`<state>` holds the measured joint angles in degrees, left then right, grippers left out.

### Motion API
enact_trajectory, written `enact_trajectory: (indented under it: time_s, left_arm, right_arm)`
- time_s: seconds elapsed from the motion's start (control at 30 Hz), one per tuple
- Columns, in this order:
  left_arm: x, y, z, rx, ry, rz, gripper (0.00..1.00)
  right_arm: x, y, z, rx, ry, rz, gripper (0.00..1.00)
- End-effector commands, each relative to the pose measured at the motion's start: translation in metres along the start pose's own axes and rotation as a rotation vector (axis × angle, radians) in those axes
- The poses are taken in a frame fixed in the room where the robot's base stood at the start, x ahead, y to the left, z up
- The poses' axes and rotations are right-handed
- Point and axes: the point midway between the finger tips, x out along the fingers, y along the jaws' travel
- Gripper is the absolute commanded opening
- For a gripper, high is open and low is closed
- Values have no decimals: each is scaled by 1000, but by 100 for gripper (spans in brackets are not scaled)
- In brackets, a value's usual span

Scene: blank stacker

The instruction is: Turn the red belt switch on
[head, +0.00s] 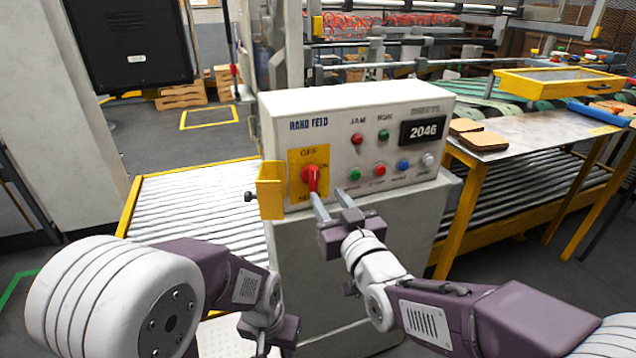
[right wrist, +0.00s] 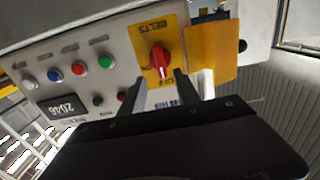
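The red belt switch (head: 312,178) is a rotary knob on a yellow plate (head: 296,160) at the left of the white control box's front. It also shows in the right wrist view (right wrist: 160,58), where the plate appears upside down with a BELTS label. A pale mark on the knob seems to face OFF, but its setting is hard to read. My right gripper (head: 331,203) is open, its two fingers just below and right of the knob, not around it. In the right wrist view the fingertips (right wrist: 157,86) point at the plate. My left gripper (head: 264,340) hangs low; its fingers are mostly hidden.
A yellow bracket (head: 270,190) juts out left of the plate. Coloured buttons (head: 380,169) and a 2046 display (head: 423,131) sit to the right on the box. A roller conveyor (head: 195,200) lies left, and a table (head: 545,135) with brown blanks (head: 484,141) stands right.

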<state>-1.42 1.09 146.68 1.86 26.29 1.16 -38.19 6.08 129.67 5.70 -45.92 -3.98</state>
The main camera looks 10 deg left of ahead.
Motion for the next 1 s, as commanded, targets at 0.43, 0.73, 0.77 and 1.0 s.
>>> enact_trajectory:
  time_s: [0.43,0.73,0.77,1.0]
  left_arm:
    - [-10,0,-1,0,0,0,36]
    - [-10,0,-1,0,0,0,36]
    - [-10,0,-1,0,0,0,36]
    - [-10,0,-1,0,0,0,36]
  right_arm:
    - [73,1,0,1,-1,1,38]
    - [75,1,0,0,0,1,27]
    - [75,1,0,0,0,1,19]
    - [75,1,0,1,0,1,0]
